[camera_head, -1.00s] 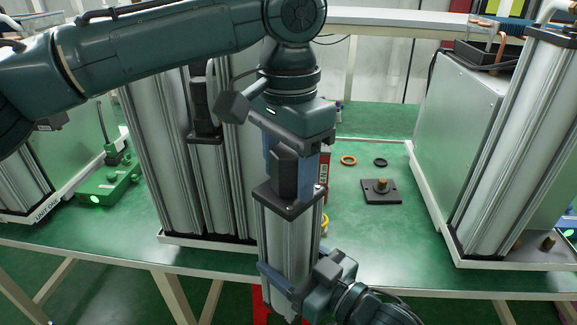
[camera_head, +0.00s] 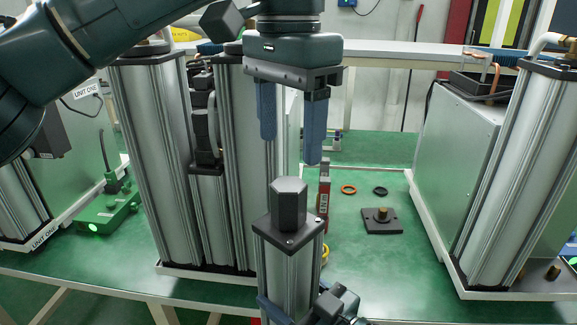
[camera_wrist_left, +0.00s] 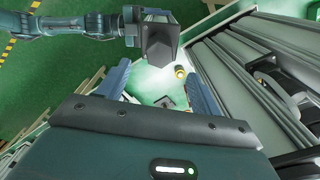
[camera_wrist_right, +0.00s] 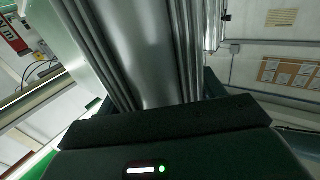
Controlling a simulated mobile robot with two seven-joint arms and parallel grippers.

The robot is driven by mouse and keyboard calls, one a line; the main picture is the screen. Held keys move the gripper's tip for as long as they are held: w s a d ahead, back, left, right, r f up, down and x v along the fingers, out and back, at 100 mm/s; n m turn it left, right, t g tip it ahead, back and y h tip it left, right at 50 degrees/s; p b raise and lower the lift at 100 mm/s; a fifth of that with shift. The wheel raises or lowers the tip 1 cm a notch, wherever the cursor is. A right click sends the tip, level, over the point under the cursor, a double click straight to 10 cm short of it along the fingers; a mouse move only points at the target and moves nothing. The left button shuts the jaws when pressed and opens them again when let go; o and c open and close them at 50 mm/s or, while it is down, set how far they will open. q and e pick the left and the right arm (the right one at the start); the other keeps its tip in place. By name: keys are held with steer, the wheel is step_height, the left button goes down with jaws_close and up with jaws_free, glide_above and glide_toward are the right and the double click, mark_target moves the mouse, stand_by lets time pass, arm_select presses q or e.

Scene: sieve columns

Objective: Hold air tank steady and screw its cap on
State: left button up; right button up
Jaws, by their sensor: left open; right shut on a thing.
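The air tank (camera_head: 289,272) is a silver ribbed column standing upright in front of the bench. Its dark hexagonal cap (camera_head: 288,204) sits on the black top plate of the tank. My right gripper (camera_head: 300,306) is shut around the lower body of the tank; the tank's silver side fills the right wrist view (camera_wrist_right: 150,50). My left gripper (camera_head: 289,135) is open and empty above the cap, its blue fingers pointing down and clear of it. In the left wrist view the cap (camera_wrist_left: 160,48) shows beyond the fingers. Whether the cap is fully seated I cannot tell.
A unit with tall silver columns (camera_head: 150,160) stands close on the left, another (camera_head: 500,180) on the right. On the green bench lie an orange ring (camera_head: 348,189), a black ring (camera_head: 380,190) and a dark plate with a brass fitting (camera_head: 382,222). The bench middle is fairly clear.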

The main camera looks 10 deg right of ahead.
arm_select(q)
steer(key=shift+r, duration=0.8)
